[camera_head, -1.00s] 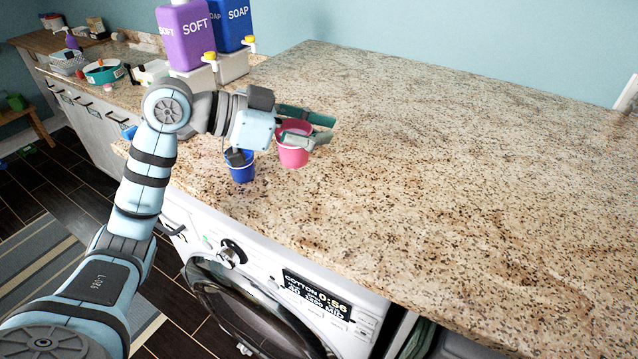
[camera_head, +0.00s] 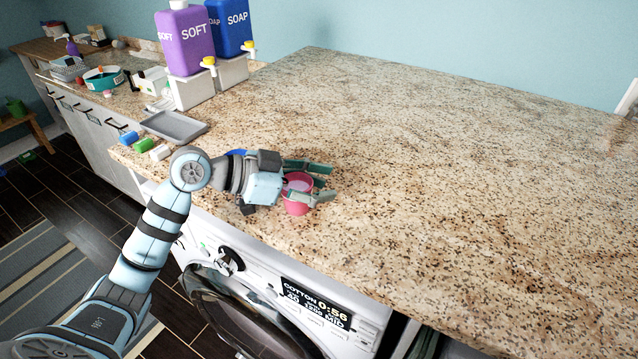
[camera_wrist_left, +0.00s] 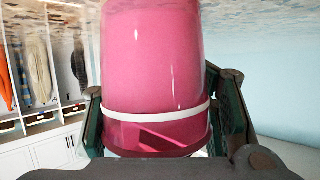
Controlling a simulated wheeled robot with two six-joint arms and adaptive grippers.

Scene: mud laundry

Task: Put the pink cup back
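The pink cup (camera_head: 297,206) is upright near the front edge of the granite counter (camera_head: 440,180), above the washing machine. My left gripper (camera_head: 312,181) has its fingers on both sides of the cup and is shut on it. In the left wrist view the pink cup (camera_wrist_left: 152,60) fills the middle, its white rim band between the fingers. I cannot tell whether its base touches the counter. A blue cup (camera_head: 236,153) is mostly hidden behind my left gripper. My right gripper is not in view.
Purple (camera_head: 186,45) and blue (camera_head: 231,28) dispensers stand on white bases at the back left. A grey tray (camera_head: 174,126) and small blue, green and white items lie left of my gripper. The washing machine (camera_head: 270,290) is below. The counter to the right is clear.

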